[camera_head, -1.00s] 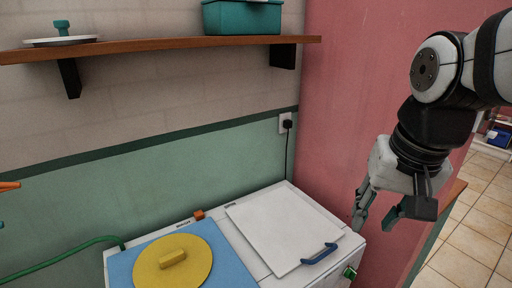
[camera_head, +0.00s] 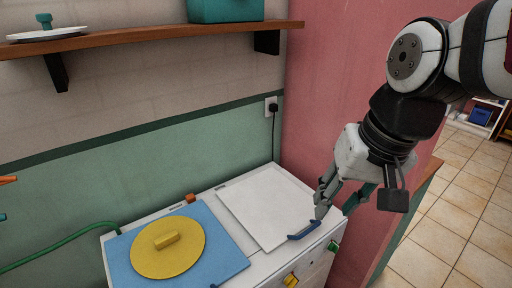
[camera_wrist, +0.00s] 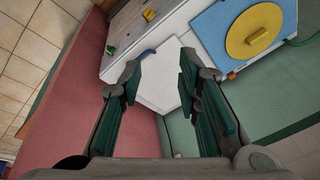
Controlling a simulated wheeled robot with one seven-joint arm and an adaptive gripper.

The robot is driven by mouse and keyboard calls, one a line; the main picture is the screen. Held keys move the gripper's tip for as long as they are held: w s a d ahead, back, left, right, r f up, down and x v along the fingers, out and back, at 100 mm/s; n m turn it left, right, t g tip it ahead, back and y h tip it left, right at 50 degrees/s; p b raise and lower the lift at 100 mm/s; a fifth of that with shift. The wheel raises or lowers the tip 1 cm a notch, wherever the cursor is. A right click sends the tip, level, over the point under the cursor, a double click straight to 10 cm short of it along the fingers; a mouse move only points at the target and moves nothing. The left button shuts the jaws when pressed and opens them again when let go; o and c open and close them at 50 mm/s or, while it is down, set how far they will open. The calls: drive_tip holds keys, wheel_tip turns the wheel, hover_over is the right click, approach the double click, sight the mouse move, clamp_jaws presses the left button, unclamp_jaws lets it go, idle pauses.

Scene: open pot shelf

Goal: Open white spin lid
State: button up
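The white spin lid (camera_head: 262,205) lies flat and closed on the right part of the white machine top. A blue handle (camera_head: 303,230) sits at its front right corner. In the wrist view the white lid (camera_wrist: 158,80) shows between and beyond my fingers, with the blue handle (camera_wrist: 146,54) near the left fingertip. My gripper (camera_head: 334,211) is beside the handle, just right of and above it in the head view. In the wrist view my gripper (camera_wrist: 160,76) has its fingers well apart with nothing between them. I cannot tell whether a fingertip touches the handle.
A blue panel (camera_head: 225,260) with a round yellow lid (camera_head: 150,252) is left of the white lid. Yellow (camera_head: 290,281) and green (camera_head: 333,246) knobs are on the machine's front. A pink wall stands close right. A wooden shelf (camera_head: 150,36) hangs above.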

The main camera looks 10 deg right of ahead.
drive_tip(key=w+d+f+m+g+p, duration=0.15)
drive_tip(key=w+f+m, duration=0.4)
drive_tip(key=w, duration=0.55)
drive_tip(key=m+g+h, duration=0.1)
drive_tip(key=m+g, duration=0.1)
drive_tip(key=m, duration=0.3)
hover_over(310, 229)
wheel_tip(310, 229, down, 9)
drive_tip(key=shift+n+t, duration=0.25)
wheel_tip(310, 229, down, 14)
drive_tip(key=shift+d+f, duration=0.1)
clamp_jaws()
